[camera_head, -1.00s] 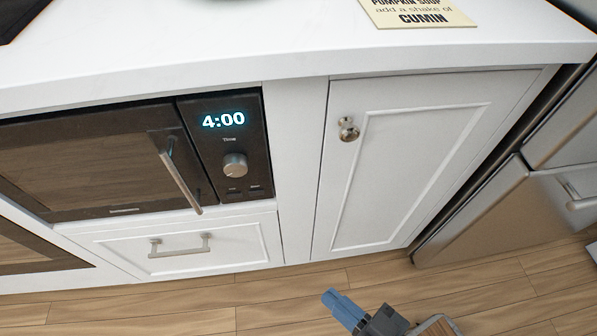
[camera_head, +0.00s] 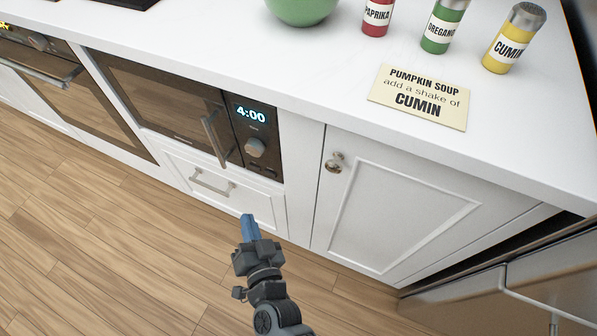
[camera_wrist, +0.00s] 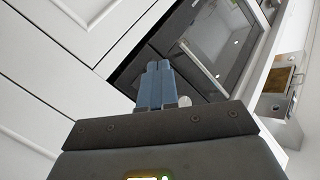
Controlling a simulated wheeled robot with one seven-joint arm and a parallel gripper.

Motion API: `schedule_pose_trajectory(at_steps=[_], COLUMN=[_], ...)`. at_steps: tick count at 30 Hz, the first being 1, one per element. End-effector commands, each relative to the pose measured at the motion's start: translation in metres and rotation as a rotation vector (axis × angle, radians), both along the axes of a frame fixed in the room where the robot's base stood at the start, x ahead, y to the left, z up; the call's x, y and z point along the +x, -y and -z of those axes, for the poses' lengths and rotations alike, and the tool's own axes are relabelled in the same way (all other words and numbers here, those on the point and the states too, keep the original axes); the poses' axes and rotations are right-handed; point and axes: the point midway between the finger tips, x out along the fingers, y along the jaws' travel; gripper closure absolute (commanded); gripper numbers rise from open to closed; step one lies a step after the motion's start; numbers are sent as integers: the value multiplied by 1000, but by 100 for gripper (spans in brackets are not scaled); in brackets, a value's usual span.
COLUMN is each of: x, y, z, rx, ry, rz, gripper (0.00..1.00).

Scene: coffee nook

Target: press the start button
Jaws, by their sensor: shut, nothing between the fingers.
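The built-in microwave (camera_head: 165,105) sits under the counter, its door closed and its display (camera_head: 251,114) reading 4:00. Below the display is a round silver knob (camera_head: 255,147). Small dark buttons (camera_head: 268,173) lie under the knob; their labels are too small to read. My gripper (camera_head: 247,218) is shut and empty, with blue fingertips close together. In the head view it appears below the control panel, in front of the drawer. In the wrist view the fingers (camera_wrist: 158,66) point toward the dark microwave front (camera_wrist: 220,40), and the knob (camera_wrist: 184,101) shows partly behind them. The buttons are hidden there.
A white drawer (camera_head: 200,172) is under the microwave and a white cabinet door (camera_head: 400,205) to its right. A fridge (camera_head: 520,270) stands at lower right. The counter holds a green bowl (camera_head: 302,8), spice jars (camera_head: 440,25) and a recipe card (camera_head: 420,96). The floor is clear.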

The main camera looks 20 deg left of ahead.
Motion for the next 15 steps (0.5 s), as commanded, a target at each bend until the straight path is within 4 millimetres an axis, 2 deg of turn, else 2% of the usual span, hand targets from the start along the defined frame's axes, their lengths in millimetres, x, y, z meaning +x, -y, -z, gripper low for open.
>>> schedule_pose_trajectory(at_steps=[1, 4, 15], x=[0, 0, 1], y=[-9, -17, -18], z=[-5, -6, -6], rx=[4, 8, 9], ry=[-3, -7, -9], rz=[-7, -14, -14], gripper=[100, 100, 100])
